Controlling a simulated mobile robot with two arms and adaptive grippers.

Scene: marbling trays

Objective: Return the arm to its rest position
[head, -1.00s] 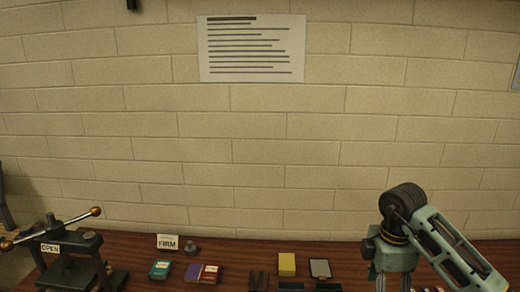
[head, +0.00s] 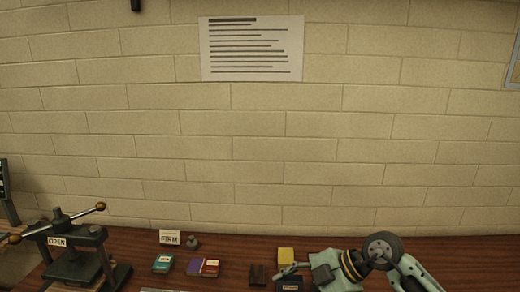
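My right arm comes in from the lower right, and its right gripper (head: 290,270) lies low over the right-middle of the table, pointing left. A finger shows beside the dark blocks, but the other fingertip cannot be made out, so I cannot tell how far it is open. I see nothing held in it. The gripper and wrist partly cover the small items behind and below them. My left gripper is not in view.
A press (head: 76,262) marked OPEN stands at the left of the wooden table (head: 460,250). A FIRM card (head: 170,238), a teal box (head: 163,263), purple and red boxes (head: 203,267), dark blocks (head: 259,275) and a yellow block (head: 286,255) stand near the middle. The right back is clear.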

